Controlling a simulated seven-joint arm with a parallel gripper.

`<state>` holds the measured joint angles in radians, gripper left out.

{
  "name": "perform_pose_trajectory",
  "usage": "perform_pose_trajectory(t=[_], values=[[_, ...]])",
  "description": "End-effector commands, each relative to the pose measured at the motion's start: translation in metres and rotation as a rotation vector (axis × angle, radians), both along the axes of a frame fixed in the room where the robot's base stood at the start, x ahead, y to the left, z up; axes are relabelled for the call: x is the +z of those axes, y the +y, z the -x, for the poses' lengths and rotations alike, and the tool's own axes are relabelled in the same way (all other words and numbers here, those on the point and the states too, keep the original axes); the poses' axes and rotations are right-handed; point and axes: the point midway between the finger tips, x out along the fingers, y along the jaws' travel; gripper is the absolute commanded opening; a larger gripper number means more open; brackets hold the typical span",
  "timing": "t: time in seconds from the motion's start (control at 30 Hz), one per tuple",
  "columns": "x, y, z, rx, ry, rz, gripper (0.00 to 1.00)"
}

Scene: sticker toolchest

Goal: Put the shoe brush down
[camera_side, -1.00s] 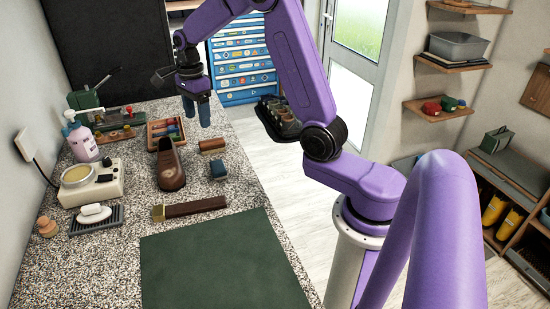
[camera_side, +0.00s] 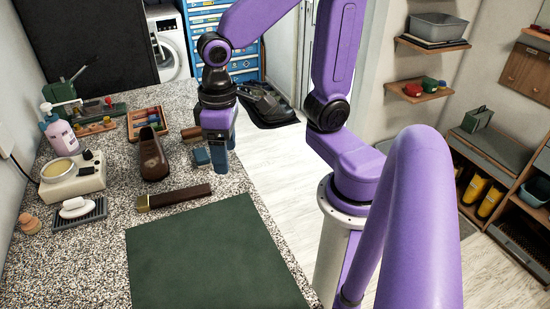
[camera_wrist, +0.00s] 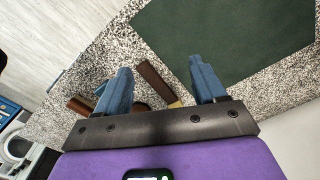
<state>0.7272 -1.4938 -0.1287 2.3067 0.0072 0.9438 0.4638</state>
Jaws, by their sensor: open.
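A brown block that looks like the shoe brush (camera_side: 191,133) lies on the speckled counter, right of a brown shoe (camera_side: 152,156) and partly behind my gripper. A brown piece in the wrist view (camera_wrist: 79,105) appears to be the same brush.
A long brown bar with a brass-coloured end (camera_side: 175,197) lies before the shoe. A green mat (camera_side: 215,255) is bare. A soap dish (camera_side: 80,213), a white warmer (camera_side: 72,178), a pump bottle (camera_side: 60,134) and a wooden tray (camera_side: 145,122) stand left and back.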

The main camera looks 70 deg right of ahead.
Motion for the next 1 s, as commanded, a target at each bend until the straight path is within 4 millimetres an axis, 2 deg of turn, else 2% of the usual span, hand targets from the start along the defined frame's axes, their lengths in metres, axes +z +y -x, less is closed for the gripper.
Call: perform_pose_trajectory(t=[0.03, 0.2, 0.4, 0.57, 1.0], values=[[-0.001, -0.001, 0.017, 0.114, -0.004, -0.002, 0.70], [-0.005, -0.007, 0.062, 0.469, -0.012, -0.001, 0.70], [-0.010, -0.015, 0.093, 0.734, -0.019, -0.001, 0.70], [-0.011, -0.017, 0.101, 0.802, -0.021, 0.000, 0.70], [-0.011, -0.017, 0.100, 0.800, -0.020, 0.000, 0.70]])
